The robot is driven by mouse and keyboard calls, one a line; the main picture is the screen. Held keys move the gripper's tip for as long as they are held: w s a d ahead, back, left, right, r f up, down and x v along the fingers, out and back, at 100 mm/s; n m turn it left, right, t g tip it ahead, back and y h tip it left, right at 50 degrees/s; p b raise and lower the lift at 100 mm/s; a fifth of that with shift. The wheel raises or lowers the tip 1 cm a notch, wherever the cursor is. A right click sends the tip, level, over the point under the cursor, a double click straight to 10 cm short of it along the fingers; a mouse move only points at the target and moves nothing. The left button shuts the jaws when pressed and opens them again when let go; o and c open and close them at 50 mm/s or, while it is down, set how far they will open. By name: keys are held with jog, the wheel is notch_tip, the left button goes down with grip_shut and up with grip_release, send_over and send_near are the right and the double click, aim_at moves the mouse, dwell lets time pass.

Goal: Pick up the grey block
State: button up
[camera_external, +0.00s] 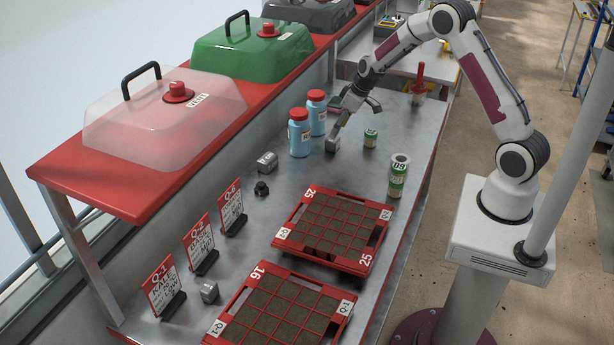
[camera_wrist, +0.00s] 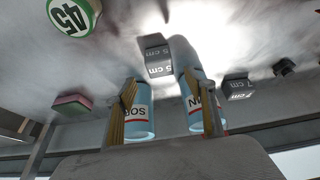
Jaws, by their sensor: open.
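A small grey block (camera_external: 332,144) stands on the metal bench just beside the blue bottles. In the wrist view the grey block marked 5 cm (camera_wrist: 157,58) lies just beyond the fingertips, roughly between them. My gripper (camera_external: 346,121) is above and behind this block in the outside view. In the wrist view my gripper (camera_wrist: 162,82) is open with nothing between its fingers. A second grey block (camera_external: 267,161), marked 7 cm in the wrist view (camera_wrist: 238,88), lies further left. A third grey block (camera_external: 210,292) sits near the sign cards.
Two blue bottles (camera_external: 299,134) (camera_external: 316,113) stand close to the near block.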

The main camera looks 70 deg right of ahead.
aim_at(332, 144)
jog(key=shift+x, duration=0.8)
jog(key=shift+f, duration=0.1)
jog(key=shift+x, duration=2.5)
jog(key=c, duration=1.3)
